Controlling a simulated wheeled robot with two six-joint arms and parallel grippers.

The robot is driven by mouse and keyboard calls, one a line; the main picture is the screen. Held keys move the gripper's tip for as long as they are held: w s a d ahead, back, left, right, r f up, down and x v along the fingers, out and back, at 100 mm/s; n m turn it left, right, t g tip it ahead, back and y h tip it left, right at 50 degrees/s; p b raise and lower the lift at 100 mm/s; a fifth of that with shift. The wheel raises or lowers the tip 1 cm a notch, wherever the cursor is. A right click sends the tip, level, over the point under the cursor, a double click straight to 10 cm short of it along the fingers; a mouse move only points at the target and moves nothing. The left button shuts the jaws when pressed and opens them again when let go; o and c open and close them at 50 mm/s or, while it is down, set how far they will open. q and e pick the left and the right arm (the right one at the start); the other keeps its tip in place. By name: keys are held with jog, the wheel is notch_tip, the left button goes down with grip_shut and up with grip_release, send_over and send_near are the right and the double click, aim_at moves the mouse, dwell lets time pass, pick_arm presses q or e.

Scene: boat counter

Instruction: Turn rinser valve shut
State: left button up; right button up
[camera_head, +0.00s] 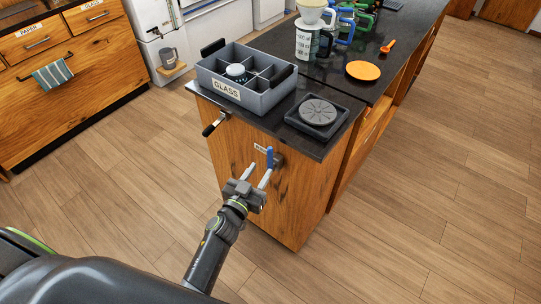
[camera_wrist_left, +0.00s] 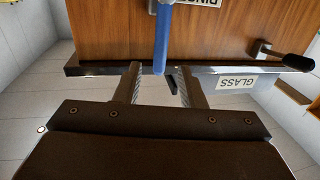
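The rinser valve has a blue lever handle (camera_head: 270,157) on the wooden end panel of the counter, beside a small white label. The lever stands roughly upright against a grey valve body (camera_head: 278,160). My left gripper (camera_head: 258,174) is in front of the panel, its two light fingers spread and pointing at the valve. In the left wrist view, which looks inverted, the blue lever (camera_wrist_left: 163,38) reaches towards the gap between the open fingers (camera_wrist_left: 159,75). I cannot tell whether either finger touches it. My right gripper is out of view.
The black rinser (camera_head: 318,112) sits on the dark countertop above the valve. A grey crate labelled GLASS (camera_head: 232,95) stands beside it. A black-handled lever (camera_head: 214,124) sticks out from the panel's left edge. The wooden floor around the counter's end is clear.

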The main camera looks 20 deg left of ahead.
aim_at(269, 158)
pick_arm(q)
jog(key=w, duration=0.2)
jog(key=w+b, duration=0.1)
jog(key=w, duration=0.2)
jog(key=w+d, duration=0.1)
jog(key=w, duration=0.1)
jog(key=shift+w, duration=0.4)
grip_shut()
